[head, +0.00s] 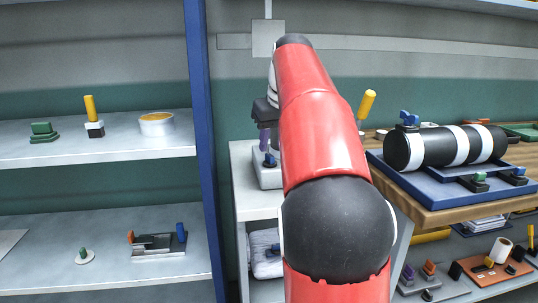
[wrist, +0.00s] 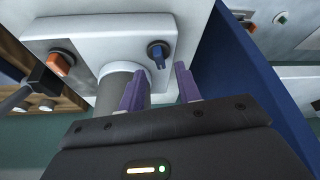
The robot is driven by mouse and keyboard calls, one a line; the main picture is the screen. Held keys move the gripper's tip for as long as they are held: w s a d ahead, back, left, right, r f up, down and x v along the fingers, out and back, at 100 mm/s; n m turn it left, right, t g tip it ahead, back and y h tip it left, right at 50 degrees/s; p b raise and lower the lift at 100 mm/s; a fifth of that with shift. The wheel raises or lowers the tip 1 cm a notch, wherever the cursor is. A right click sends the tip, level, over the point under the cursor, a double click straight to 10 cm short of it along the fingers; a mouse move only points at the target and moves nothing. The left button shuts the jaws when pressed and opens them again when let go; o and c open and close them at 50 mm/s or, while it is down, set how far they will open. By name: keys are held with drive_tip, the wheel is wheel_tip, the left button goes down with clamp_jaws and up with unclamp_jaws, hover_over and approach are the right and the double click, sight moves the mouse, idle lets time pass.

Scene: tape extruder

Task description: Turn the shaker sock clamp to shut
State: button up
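My gripper (head: 264,135) is partly hidden behind my red arm in the head view. In the wrist view its two purple fingers (wrist: 159,74) are apart with nothing between them. A blue knob with a dark round base (wrist: 157,56) lies just beyond the fingertips, roughly in line with the gap; it also shows below the gripper in the head view (head: 270,159). It sits on a white housing (wrist: 100,40), beside a grey cylinder (wrist: 113,82) partly covered by the left finger. An orange knob (wrist: 60,63) is on the same housing. I cannot tell which part is the sock clamp.
A blue upright post (head: 203,130) stands left of the housing; it is close on the right in the wrist view (wrist: 240,80). A wooden bench with a blue tray (head: 420,185) and black-and-white roller (head: 428,147) is at right. Shelves with small fixtures are at left.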

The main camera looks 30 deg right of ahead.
sight(270, 155)
drive_tip(key=shift+x, duration=1.85)
clamp_jaws()
